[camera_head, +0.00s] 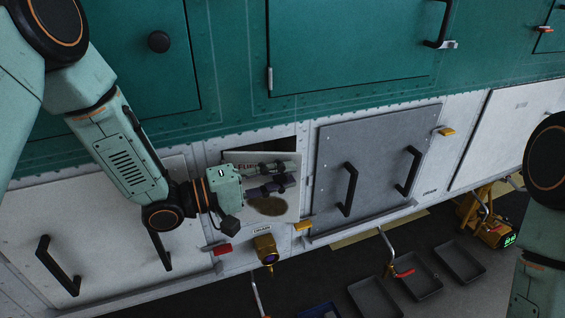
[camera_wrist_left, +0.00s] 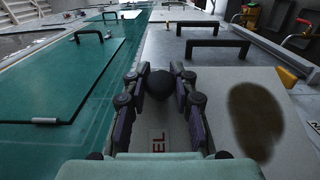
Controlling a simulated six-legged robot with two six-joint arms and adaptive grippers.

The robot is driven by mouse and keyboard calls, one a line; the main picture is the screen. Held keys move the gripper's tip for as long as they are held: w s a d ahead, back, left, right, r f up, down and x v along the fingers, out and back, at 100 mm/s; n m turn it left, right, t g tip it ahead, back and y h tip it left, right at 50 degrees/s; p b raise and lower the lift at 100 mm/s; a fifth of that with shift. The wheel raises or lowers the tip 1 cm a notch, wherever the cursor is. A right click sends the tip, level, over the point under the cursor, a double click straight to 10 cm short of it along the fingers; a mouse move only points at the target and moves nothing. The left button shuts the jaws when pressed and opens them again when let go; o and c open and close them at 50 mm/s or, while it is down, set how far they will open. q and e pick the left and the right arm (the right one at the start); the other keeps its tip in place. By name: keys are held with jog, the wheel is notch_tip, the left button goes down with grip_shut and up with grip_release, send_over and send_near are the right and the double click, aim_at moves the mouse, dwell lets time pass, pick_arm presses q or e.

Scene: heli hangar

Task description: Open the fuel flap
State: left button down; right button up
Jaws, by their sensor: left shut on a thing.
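The fuel flap (camera_head: 288,208) is a white panel with partly hidden red lettering and a brown stain, set low in the aircraft's side. A dark gap shows along its top edge, so it stands ajar. My left gripper (camera_head: 284,180) is in front of it. In the left wrist view the flap (camera_wrist_left: 222,115) lies below and right of the fingers, and my left gripper (camera_wrist_left: 160,88) is shut on a round black knob (camera_wrist_left: 160,82). The fingers hide part of the lettering. My right gripper is out of view; only part of my right arm shows at the right edge.
A grey panel with two black handles (camera_head: 365,165) is right of the flap. A white panel with black handles (camera_head: 95,225) is left. A red latch (camera_head: 221,249) and a brass fitting (camera_head: 265,249) sit below. Dark trays (camera_head: 415,278) lie on the floor.

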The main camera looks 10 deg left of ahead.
pick_arm(q)
jog(key=shift+s+a+m+g+h+p, duration=0.1)
jog(key=shift+s+m+g+h+p, duration=0.55)
jog(key=shift+s+m+g, duration=0.4)
jog(key=shift+w, duration=0.1)
jog(key=c, duration=1.1)
grip_release()
